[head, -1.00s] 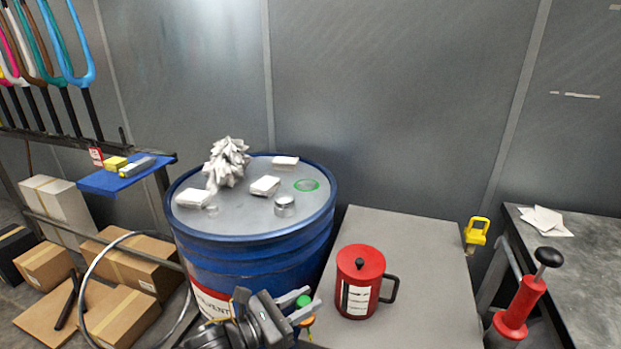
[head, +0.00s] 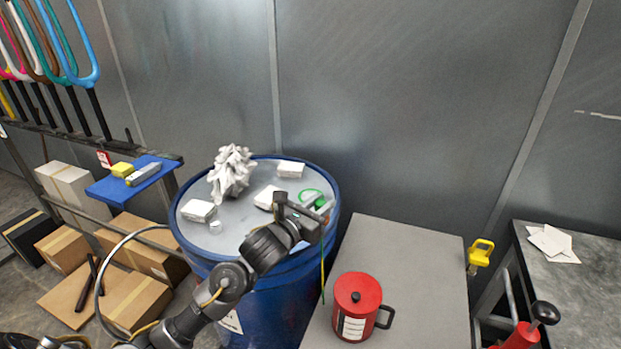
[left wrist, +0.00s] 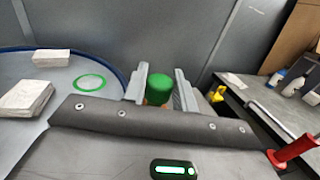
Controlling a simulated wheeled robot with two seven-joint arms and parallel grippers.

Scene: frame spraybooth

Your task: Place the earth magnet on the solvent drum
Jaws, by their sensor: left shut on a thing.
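The earth magnet (left wrist: 159,88) shows in the left wrist view as a green round-topped piece between my left gripper's two grey fingers. My left gripper (head: 318,203) is shut on it, over the right part of the solvent drum's top in the head view. The solvent drum (head: 185,238) is blue with a grey lid. A green ring (head: 304,193) is marked on the lid; in the left wrist view the ring (left wrist: 90,82) lies left of the magnet, apart from it. A thin green-yellow lead (head: 322,272) hangs below the gripper. My right gripper is not in view.
The lid carries a crumpled white rag (head: 231,172) and white packs (head: 198,210). A red can (head: 357,300) stands on the grey cabinet (head: 410,262) to the right. A blue shelf (head: 118,190) and boxes are at left.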

